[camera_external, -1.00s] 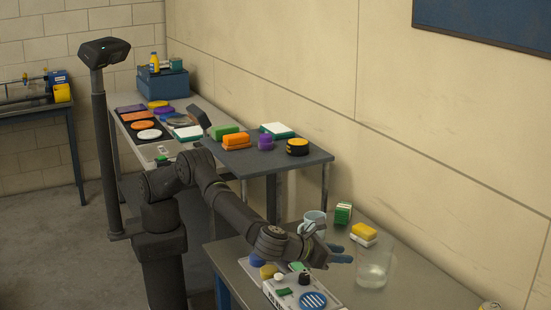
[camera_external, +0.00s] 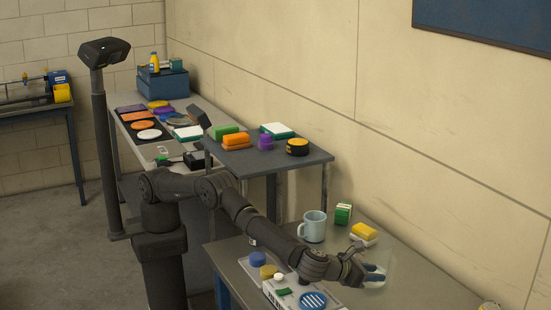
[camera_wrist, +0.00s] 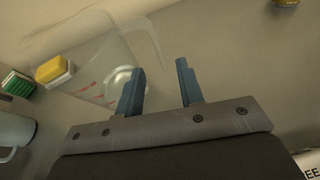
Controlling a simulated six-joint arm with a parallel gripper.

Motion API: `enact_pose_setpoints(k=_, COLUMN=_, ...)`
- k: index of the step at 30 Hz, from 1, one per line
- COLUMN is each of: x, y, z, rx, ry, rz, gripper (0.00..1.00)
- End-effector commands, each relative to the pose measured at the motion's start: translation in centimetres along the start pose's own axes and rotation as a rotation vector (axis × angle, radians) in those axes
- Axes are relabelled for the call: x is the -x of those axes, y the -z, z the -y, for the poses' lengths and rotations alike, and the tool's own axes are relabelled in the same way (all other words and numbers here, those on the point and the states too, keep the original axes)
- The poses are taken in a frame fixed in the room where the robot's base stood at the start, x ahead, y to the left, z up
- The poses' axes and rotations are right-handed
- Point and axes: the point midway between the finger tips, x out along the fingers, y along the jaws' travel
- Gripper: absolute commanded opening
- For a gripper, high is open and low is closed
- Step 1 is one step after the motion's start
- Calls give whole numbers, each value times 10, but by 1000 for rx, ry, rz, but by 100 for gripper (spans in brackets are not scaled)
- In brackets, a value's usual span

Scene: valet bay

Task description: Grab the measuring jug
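The measuring jug (camera_external: 384,256) is clear and hard to see, standing on the grey table at the right in the external view. In the wrist view the jug (camera_wrist: 95,62) shows red marks on its wall, its handle at the upper right, and a pale round base. My gripper (camera_external: 379,273) has blue fingers that overlap the jug's lower part in the external view. In the wrist view my gripper (camera_wrist: 160,85) is open with nothing between the fingers. The left finger overlaps the jug's base; I cannot tell whether they touch.
A light blue mug (camera_external: 313,227), a green sponge block (camera_external: 343,213) and a yellow and white sponge (camera_external: 364,233) stand behind my arm. A panel with a blue striped disc (camera_external: 313,301) lies below my forearm.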

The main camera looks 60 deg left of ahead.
Motion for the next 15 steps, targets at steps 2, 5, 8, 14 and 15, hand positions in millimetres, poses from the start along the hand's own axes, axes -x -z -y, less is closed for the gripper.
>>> enact_pose_setpoints(k=2, x=-9, y=0, z=-1, rx=1, ry=-1, rz=0, gripper=34)
enact_pose_setpoints(k=5, x=-23, y=-3, z=-2, rx=1, ry=-2, rz=0, gripper=34)
enact_pose_setpoints(k=8, x=-35, y=-4, z=-2, rx=1, ry=-1, rz=0, gripper=34)
enact_pose_setpoints(k=14, x=-49, y=-5, z=-2, rx=1, ry=-1, rz=-1, gripper=34)
enact_pose_setpoints(k=15, x=-50, y=-5, z=-2, rx=1, ry=-1, rz=0, gripper=34)
